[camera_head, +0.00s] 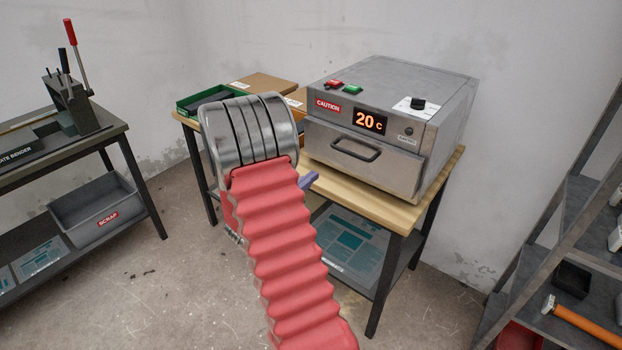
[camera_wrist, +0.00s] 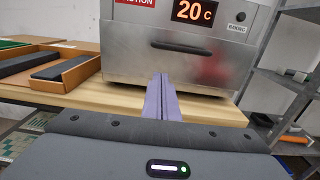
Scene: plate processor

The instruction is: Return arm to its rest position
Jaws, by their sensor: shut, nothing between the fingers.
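My gripper (camera_wrist: 162,98) shows in the wrist view as two purple fingers pressed together, with nothing between them. It points at the front of the grey oven-like machine, above the wooden table top. In the head view my red ribbed arm rises from the bottom to the middle of the picture. Only a small part of the purple fingers (camera_head: 309,180) shows there, to the right of my arm's metal end; the rest is hidden. I cannot tell whether the fingers touch anything.
The machine (camera_head: 372,165) reads 20 C and its front drawer looks shut. It stands on a wooden table (camera_head: 391,207) with a green tray (camera_head: 188,111) and cardboard boxes (camera_head: 262,83). A bench (camera_head: 100,130) with a red-handled press stands left; metal shelving (camera_head: 545,225) stands right.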

